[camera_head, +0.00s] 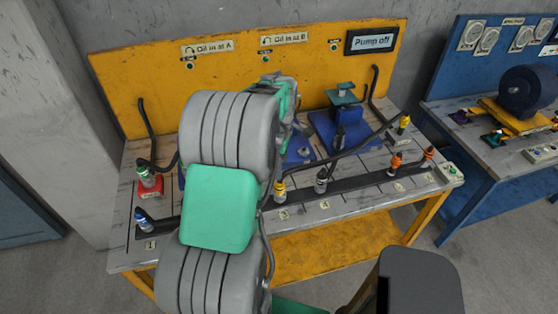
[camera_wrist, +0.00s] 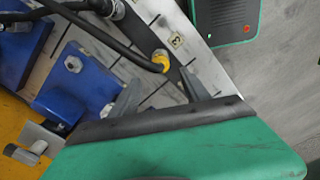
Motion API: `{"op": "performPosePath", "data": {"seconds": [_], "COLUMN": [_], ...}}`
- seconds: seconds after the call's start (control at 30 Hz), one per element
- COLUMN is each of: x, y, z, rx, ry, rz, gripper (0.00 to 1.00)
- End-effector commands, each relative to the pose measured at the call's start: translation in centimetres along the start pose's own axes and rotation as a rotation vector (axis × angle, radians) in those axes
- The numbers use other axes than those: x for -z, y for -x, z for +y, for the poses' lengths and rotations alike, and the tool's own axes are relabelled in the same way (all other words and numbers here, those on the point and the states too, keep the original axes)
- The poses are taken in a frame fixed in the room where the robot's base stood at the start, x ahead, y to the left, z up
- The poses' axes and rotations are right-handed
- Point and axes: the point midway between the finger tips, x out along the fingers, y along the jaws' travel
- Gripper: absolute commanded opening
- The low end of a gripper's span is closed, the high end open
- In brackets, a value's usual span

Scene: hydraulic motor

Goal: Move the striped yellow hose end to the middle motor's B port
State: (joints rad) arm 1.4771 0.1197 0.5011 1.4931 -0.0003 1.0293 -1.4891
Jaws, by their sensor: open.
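A yellow hose end (camera_head: 279,190) stands at the front strip of the bench by label 3. In the wrist view a yellow hose end (camera_wrist: 160,62) beside a 3 label is just beyond my fingertips. Another yellow end (camera_head: 404,122) is at the bench's right rear. Stripes are too small to tell on either. My gripper (camera_wrist: 158,80) is open and empty, its fingers apart and pointing at the yellow end by label 3. In the head view my arm hides it and most of the middle motor (camera_head: 300,150). Blue motor bodies (camera_wrist: 75,85) show in the wrist view; the B port cannot be told.
A black end (camera_head: 321,182) stands right of the yellow one; orange ends (camera_head: 395,162) are further right. A red-based green end (camera_head: 147,178) and a blue end (camera_head: 143,220) are left. Black hoses cross the bench. A sign reads "Pump off" (camera_head: 371,40). A blue bench (camera_head: 470,150) stands right.

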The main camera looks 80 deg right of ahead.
Motion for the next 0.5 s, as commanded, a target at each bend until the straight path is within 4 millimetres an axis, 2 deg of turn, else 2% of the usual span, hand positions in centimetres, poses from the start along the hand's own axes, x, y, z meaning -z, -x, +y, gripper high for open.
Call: {"op": "performPosePath", "data": {"seconds": [0.5], "x": [0.1], "y": [-6.8], "z": [-0.1], "rx": [0.000], "ry": [0.000], "rz": [0.000], "gripper": [0.55]}}
